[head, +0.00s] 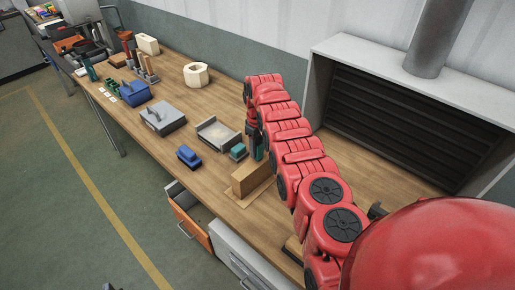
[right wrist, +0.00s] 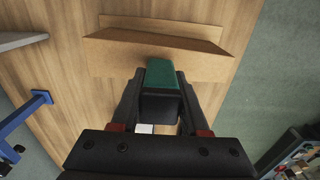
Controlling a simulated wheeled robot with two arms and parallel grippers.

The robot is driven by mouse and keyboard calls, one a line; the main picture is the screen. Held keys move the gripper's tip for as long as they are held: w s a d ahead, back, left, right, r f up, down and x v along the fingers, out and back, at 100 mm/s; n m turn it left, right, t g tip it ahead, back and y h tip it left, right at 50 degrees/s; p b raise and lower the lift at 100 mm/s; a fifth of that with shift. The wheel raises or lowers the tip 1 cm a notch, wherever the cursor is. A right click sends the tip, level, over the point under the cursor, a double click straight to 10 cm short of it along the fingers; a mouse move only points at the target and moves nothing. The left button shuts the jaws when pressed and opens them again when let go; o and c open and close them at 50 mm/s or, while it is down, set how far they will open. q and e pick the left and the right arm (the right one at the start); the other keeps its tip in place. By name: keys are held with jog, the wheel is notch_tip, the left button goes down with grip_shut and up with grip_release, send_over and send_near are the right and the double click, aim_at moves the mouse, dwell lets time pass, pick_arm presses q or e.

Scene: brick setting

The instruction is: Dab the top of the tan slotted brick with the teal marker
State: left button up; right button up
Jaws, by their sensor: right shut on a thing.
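The tan brick (head: 250,178) sits on a thin light-brown sheet (head: 241,201) near the front edge of the bench; I cannot make out its slot. It also shows in the right wrist view (right wrist: 115,58), just past the fingertips. My right gripper (head: 254,136) is shut on the teal marker (head: 259,149), beside the far side of the brick in the head view. In the right wrist view the marker's green and black body (right wrist: 162,74) stands between the fingers (right wrist: 158,100) and overlaps the brick. I cannot tell whether they touch. My left gripper is not in view.
A small teal block (head: 238,152), a grey tray (head: 217,146) and a blue object (head: 188,156) lie left of the brick. A grey handled box (head: 163,119) and a cream hexagonal ring (head: 195,74) stand farther back. An orange-fronted drawer (head: 192,226) hangs open below the bench.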

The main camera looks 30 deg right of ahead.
aim_at(257, 139)
jog(key=shift+s+f+b, duration=0.1)
jog(key=shift+f+b, duration=0.3)
jog(key=shift+f, duration=0.05)
dwell(1.2)
notch_tip(257, 139, up, 3)
jog(key=shift+f+p, duration=0.2)
jog(key=shift+p, duration=0.8)
notch_tip(257, 139, up, 2)
jog(key=shift+r+p, duration=0.1)
jog(key=shift+p, duration=0.25)
jog(key=shift+r, duration=1.15)
